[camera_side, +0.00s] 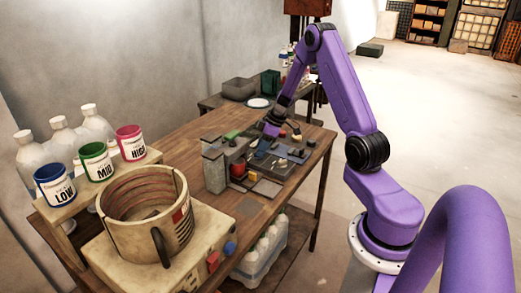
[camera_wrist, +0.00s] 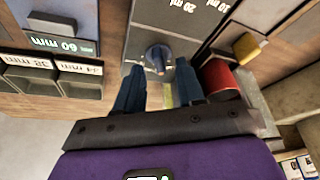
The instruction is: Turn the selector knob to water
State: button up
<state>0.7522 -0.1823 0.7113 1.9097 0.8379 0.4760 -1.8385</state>
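In the wrist view a small dark blue knob (camera_wrist: 158,54) sits on a grey panel (camera_wrist: 140,35) with upside-down "20 ml" and "10 ml" marks. I cannot tell if it is the selector knob; no "water" label is readable. My gripper (camera_wrist: 160,78) is open, its two blue-grey fingers well apart. The knob lies just beyond the fingertips, roughly between them in the picture; I see no contact. In the side view my gripper (camera_side: 264,140) is low over the table's far part, and its fingers are too small to read.
A red cylinder (camera_wrist: 220,78) and a yellow block (camera_wrist: 249,46) stand close right of the fingers. A panel marked "60 mm" (camera_wrist: 62,42) is at left. A round vat (camera_side: 145,225) and LOW (camera_side: 55,187), MID (camera_side: 96,163) and HIGH (camera_side: 131,143) cups stand at the near end.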

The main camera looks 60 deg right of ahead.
jog(key=shift+w+a+f, duration=0.15)
jog(key=shift+w+f, duration=0.1)
jog(key=shift+f, duration=0.35)
grip_shut()
jog(key=shift+m, duration=0.3)
jog(key=shift+a+m+h, duration=0.1)
jog(key=shift+m+h, duration=0.45)
jog(key=shift+m, duration=0.75)
jog(key=shift+a+m+h, duration=0.1)
jog(key=shift+m+h, duration=0.45)
jog(key=shift+m, duration=0.75)
jog(key=shift+d, duration=0.1)
grip_release()
